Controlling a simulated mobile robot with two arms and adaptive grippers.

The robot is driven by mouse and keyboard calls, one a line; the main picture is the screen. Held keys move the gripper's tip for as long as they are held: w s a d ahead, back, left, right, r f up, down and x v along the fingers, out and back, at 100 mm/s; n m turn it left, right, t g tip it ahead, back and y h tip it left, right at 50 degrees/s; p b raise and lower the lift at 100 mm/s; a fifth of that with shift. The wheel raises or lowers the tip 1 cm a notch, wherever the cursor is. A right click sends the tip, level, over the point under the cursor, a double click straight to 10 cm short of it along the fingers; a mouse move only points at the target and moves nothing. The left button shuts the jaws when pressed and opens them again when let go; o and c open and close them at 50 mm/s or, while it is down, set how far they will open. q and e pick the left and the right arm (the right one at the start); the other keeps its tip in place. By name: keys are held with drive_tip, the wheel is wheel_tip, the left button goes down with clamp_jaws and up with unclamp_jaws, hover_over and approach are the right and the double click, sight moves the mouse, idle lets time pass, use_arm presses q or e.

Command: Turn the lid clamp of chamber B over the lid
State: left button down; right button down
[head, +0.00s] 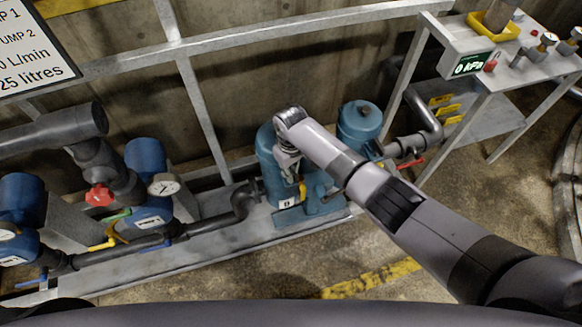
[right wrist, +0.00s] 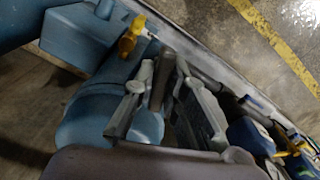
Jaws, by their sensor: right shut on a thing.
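Two blue chambers stand side by side in the head view, the left one (head: 268,160) with a small label (head: 287,203) too small to read surely, and the right one (head: 360,120). My right gripper (head: 289,172) comes down over the left chamber and hides much of its top. In the right wrist view the fingers (right wrist: 163,108) are closed around a dark grey bar (right wrist: 163,78), apparently the lid clamp, beside the blue cylinder (right wrist: 98,92). Whether the clamp lies over the lid cannot be told. My left gripper is not in view.
A yellow handle (right wrist: 131,36) sits close by the chamber. Pipes with a red valve handle (head: 99,194) and a gauge (head: 164,184) stand to the left. A grey railing (head: 200,105) runs behind. A bench with a pressure display (head: 468,64) is at the right.

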drive_tip(key=shift+m+p, duration=0.5)
drive_tip(key=shift+m, duration=1)
drive_tip(key=c, duration=1.7)
unclamp_jaws()
drive_tip(key=shift+o, duration=0.5)
wheel_tip(320, 180, up, 12)
